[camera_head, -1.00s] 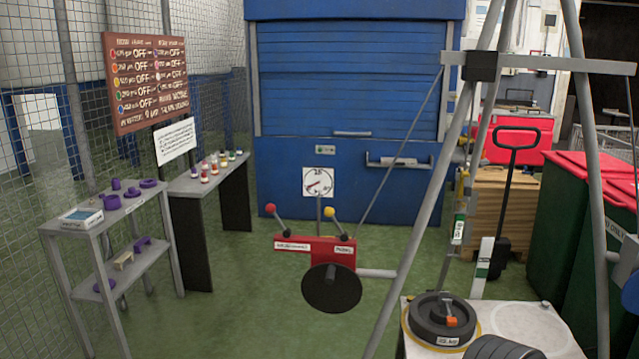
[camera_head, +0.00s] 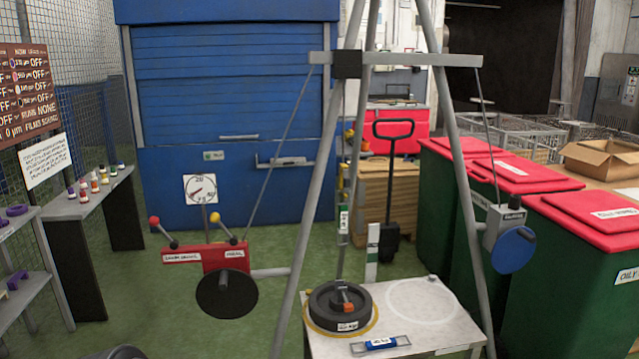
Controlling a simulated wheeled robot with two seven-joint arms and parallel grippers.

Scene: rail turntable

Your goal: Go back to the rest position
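Neither of my grippers shows in the head view. Only a small dark rounded piece shows at the bottom left edge, and I cannot tell whether it is part of my arm. Ahead stands a grey metal A-frame (camera_head: 318,185) with a crossbar. A dark round weight (camera_head: 340,306) with an orange-tipped part on top sits inside a yellow ring on a white table (camera_head: 425,340). A blue-and-white level-like bar (camera_head: 380,345) lies at the table's front. The white circle at the right of the table is empty.
A red lever box (camera_head: 206,256) with a black disc is left of the frame. Shelves with small bottles (camera_head: 94,183) stand at left. Green bins with red lids (camera_head: 580,260) block the right. A blue shutter (camera_head: 200,110) closes the back. Green floor is open at centre left.

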